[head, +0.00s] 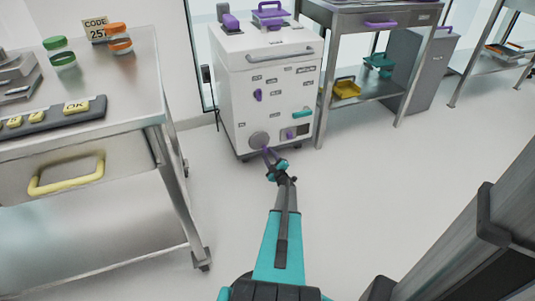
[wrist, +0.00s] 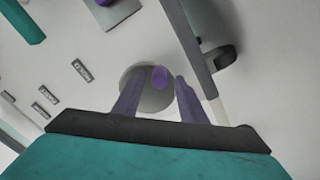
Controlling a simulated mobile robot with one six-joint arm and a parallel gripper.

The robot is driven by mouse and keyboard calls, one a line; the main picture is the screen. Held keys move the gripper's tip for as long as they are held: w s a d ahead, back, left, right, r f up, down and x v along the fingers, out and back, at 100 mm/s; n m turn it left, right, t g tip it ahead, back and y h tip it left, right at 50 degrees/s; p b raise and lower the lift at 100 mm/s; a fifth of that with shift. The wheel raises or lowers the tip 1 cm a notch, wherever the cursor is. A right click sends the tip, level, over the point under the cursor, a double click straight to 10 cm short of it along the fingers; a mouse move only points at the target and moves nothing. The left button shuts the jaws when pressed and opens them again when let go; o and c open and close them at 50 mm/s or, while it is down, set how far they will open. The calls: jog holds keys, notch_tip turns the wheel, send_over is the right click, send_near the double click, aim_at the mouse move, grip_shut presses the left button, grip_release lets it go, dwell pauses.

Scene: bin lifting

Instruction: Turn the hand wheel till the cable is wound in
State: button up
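The hand wheel (head: 259,140) is a round grey disc low on the front of a white cabinet (head: 240,95). In the wrist view the grey disc (wrist: 140,98) carries a small purple knob (wrist: 159,76) near its edge. My gripper (head: 268,152) is in front of the wheel's lower right. In the wrist view its two purple fingers (wrist: 158,88) are apart, one on each side of the knob. I cannot tell whether either finger touches it. I cannot make out a cable in either view.
A purple switch (head: 289,134), a teal handle (head: 303,114) and a purple handle (head: 258,95) are on the cabinet front. A metal cart (head: 150,100) stands at the left and a shelf table (head: 350,15) at the right. The floor (head: 370,190) between is clear.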

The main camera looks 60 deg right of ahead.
jog(key=p+v, duration=0.2)
jog(key=v, duration=0.9)
jog(key=shift+a, duration=0.15)
jog(key=shift+s+n, duration=0.1)
jog(key=shift+n, duration=0.2)
jog(key=n+b, duration=0.3)
jog(key=n, duration=0.2)
jog(key=n+b, duration=0.3)
jog(key=n, duration=0.3)
jog(key=n+b, duration=0.4)
jog(key=n, duration=0.2)
jog(key=shift+s+a+r, duration=0.2)
jog(key=shift+a+r, duration=0.15)
jog(key=shift+a, duration=0.05)
jog(key=shift+w+d+f+n+b, duration=0.1)
jog(key=shift+d+f+n+b, duration=0.2)
jog(key=shift+b, duration=0.5)
jog(key=shift+w, duration=0.1)
